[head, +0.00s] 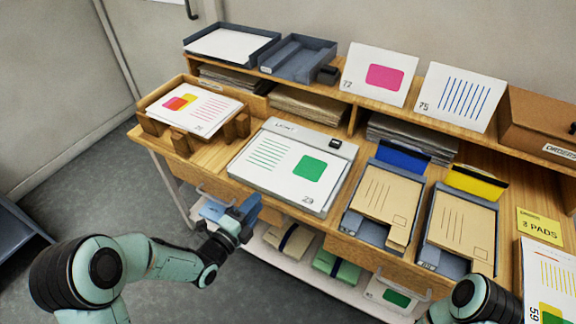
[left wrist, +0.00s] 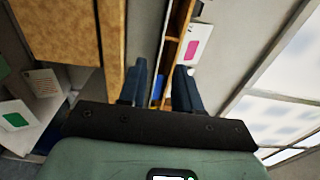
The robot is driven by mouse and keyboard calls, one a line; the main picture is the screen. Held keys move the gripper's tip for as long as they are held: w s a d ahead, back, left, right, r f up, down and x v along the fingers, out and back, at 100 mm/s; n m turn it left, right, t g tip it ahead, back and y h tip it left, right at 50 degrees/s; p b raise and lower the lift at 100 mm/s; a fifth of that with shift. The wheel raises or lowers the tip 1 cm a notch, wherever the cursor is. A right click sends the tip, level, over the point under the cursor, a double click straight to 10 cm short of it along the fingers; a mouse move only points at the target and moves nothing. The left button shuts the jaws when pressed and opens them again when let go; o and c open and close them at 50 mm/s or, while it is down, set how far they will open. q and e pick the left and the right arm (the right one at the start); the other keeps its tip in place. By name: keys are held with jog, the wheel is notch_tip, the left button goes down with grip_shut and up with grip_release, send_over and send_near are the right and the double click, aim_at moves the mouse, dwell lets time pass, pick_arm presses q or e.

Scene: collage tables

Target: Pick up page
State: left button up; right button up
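A white page (head: 283,165) with green lines, a green square and the number 29 lies on the grey light box on the table. Another page (head: 196,108) with red lines and a red-yellow figure lies in the wooden holder at left. My left gripper (head: 243,211) is in front of the table edge, below the light box, apart from both pages. In the left wrist view its two fingers (left wrist: 161,78) stand apart with nothing between them. My right gripper is out of view; only part of my right arm shows at the bottom right.
Two grey trays with tan envelopes (head: 386,198) stand right of the light box. A page (head: 548,280) marked 59 is at far right. Packets lie on the lower shelf (head: 300,265).

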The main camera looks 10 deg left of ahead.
aim_at(267, 189)
pick_arm(q)
jog(key=x, duration=0.4)
jog(key=shift+w+d, duration=0.1)
jog(key=shift+w, duration=0.25)
jog(key=shift+c, duration=0.3)
grip_shut()
